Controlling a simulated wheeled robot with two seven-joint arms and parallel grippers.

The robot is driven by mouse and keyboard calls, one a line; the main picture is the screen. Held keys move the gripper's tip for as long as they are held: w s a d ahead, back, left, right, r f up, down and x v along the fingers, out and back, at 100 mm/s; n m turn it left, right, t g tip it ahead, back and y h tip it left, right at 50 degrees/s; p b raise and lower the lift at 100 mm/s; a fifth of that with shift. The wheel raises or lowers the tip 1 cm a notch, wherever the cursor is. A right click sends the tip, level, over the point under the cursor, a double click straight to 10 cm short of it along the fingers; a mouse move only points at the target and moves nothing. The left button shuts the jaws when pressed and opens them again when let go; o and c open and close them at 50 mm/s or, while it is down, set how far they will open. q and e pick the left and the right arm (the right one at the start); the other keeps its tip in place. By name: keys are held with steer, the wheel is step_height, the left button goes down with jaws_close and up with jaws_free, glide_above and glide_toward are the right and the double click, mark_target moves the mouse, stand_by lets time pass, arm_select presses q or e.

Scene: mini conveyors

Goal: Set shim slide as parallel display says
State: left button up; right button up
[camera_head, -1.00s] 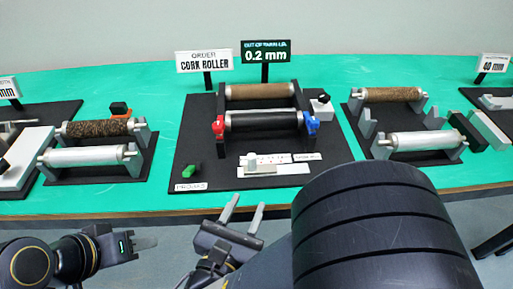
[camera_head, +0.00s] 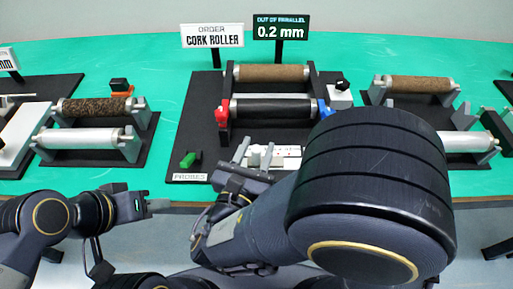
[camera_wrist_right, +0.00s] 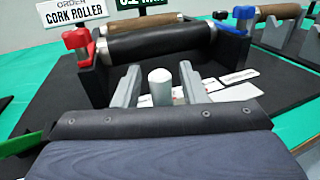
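The display (camera_head: 281,27) reads "OUT OF PARALLEL 0.2 mm". The shim slide's pale strip with small marks (camera_head: 288,153) lies at the front of the centre black board. Its light upright knob (camera_wrist_right: 160,88) shows in the right wrist view. My right gripper (camera_wrist_right: 160,80) is open, with a finger on each side of the knob; contact cannot be told. In the head view, my right gripper (camera_head: 255,152) is over the slide and its arm hides part of the board. My left gripper (camera_head: 157,205) is low, in front of the table, apart from everything; its opening is unclear.
The centre unit has a cork roller (camera_head: 270,73), a black roller (camera_head: 272,109), a red knob (camera_head: 222,115) and a blue knob (camera_wrist_right: 235,35). An order sign (camera_head: 212,36) reads "CORK ROLLER". A green switch (camera_head: 190,159) is front left. Roller stands flank the board.

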steer(key=shift+w, duration=0.15)
jaws_close()
steer(key=shift+d, duration=0.1)
steer(key=shift+d, duration=1.4)
steer(key=shift+a, duration=0.25)
arm_select(q)
steer(key=shift+d+r, duration=0.2)
steer(key=shift+d, duration=0.4)
arm_select(e)
jaws_free()
